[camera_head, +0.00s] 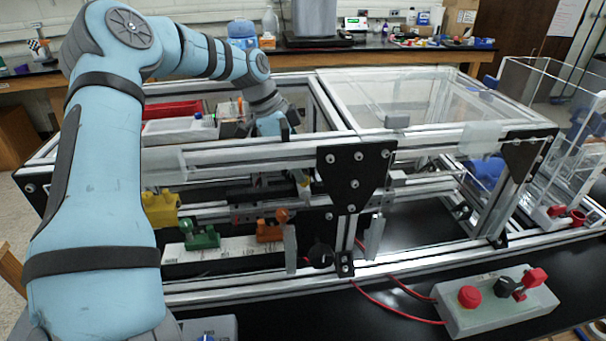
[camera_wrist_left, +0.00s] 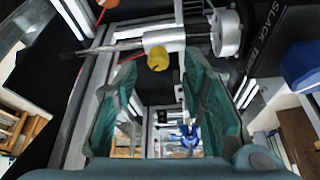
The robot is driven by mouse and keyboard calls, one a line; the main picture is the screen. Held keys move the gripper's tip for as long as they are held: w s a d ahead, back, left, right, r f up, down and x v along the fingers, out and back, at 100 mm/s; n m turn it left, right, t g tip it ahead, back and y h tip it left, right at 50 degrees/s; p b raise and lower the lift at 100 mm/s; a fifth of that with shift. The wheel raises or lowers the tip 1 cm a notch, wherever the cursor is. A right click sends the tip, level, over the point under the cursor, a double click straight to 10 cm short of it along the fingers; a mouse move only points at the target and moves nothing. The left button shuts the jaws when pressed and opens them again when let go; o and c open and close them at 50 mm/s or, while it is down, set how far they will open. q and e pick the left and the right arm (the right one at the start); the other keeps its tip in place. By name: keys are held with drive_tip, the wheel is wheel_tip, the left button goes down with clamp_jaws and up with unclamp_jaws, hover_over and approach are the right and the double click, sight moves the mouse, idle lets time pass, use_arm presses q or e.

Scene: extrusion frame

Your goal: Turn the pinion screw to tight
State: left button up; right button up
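My left gripper shows in the wrist view (camera_wrist_left: 161,72) with its two teal fingers spread wide. A small yellow knob (camera_wrist_left: 158,60) on a light cylindrical fitting appears between the fingertips; contact cannot be judged. A silver round part (camera_wrist_left: 227,34) is beside it at the right, near a black plate lettered "SLACK" (camera_wrist_left: 264,30), whose further lettering is cut off. Which part is the pinion screw is not certain. In the head view, my left arm reaches over the extrusion frame (camera_head: 240,155), and the gripper is largely hidden behind the front rails. My right gripper is not seen.
Yellow (camera_head: 160,208), green (camera_head: 200,235) and orange (camera_head: 270,228) handles stand at the front of the frame. A grey control box (camera_head: 470,312) with a red button and red cables is at the right front. A clear panel covers the right half.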

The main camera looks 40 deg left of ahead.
use_arm(q)
drive_tip(key=shift+x, duration=1.1)
drive_tip(key=shift+s+d, duration=0.1)
drive_tip(key=shift+s, duration=0.05)
drive_tip(key=shift+c, duration=0.3)
clamp_jaws()
drive_tip(key=shift+r+m+g, duration=0.1)
drive_tip(key=shift+m+g, duration=0.2)
drive_tip(key=shift+m, duration=0.4)
drive_tip(key=shift+m+h+p, duration=0.35)
drive_tip(key=shift+m+h, duration=0.05)
drive_tip(key=shift+m, duration=0.1)
drive_tip(key=shift+o, duration=0.3)
unclamp_jaws()
